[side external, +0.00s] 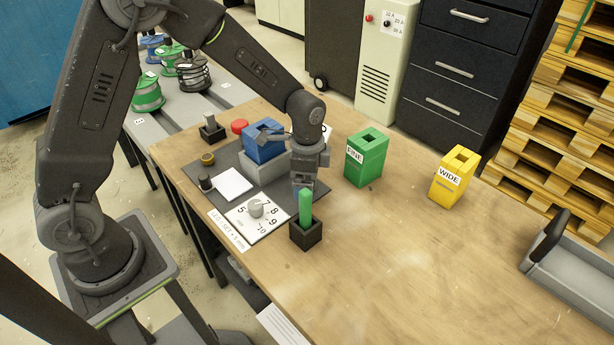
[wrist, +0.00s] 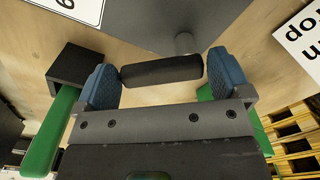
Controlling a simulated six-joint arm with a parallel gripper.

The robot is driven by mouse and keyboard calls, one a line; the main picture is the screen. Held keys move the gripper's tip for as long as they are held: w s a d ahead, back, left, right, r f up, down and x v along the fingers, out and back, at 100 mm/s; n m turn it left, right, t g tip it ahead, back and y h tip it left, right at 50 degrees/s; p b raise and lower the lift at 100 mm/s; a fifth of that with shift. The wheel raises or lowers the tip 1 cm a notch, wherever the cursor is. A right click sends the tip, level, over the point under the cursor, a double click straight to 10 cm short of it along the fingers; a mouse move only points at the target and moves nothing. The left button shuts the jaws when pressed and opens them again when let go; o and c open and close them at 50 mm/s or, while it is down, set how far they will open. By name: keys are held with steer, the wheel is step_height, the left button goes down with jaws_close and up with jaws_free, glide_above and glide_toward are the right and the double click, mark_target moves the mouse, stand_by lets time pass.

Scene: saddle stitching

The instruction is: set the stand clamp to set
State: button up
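My gripper (side external: 306,186) points down at the stand's right side. In the wrist view its blue fingers (wrist: 163,80) are wide apart, with the bar lengthwise between them. Whether they touch its ends is unclear. In the side view my gripper hides the handle. A lettered white card (wrist: 300,40) is partly cut off.
A green stick (side external: 305,208) stands in a black holder (side external: 306,236) close below my gripper. A numbered dial plate (side external: 270,226) lies left of it. The green FINE box (side external: 366,158) and yellow WIDE box (side external: 454,176) stand to the right. The table front is clear.

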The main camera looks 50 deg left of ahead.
steer(key=shift+o, duration=0.2)
step_height(320, 180, up, 14)
stand_by(0.5)
steer(key=s+a+r+n+t, duration=0.1)
steer(key=s+n, duration=0.4)
steer(key=s, duration=0.5)
steer(key=s+a+r+n+t, duration=0.2)
steer(key=s+r+n+t, duration=0.2)
steer(key=s, duration=0.6)
step_height(320, 180, up, 2)
steer(key=shift+s+r+n+t, duration=0.15)
steer(key=shift+s+n+t, duration=0.15)
steer(key=shift+n, duration=0.3)
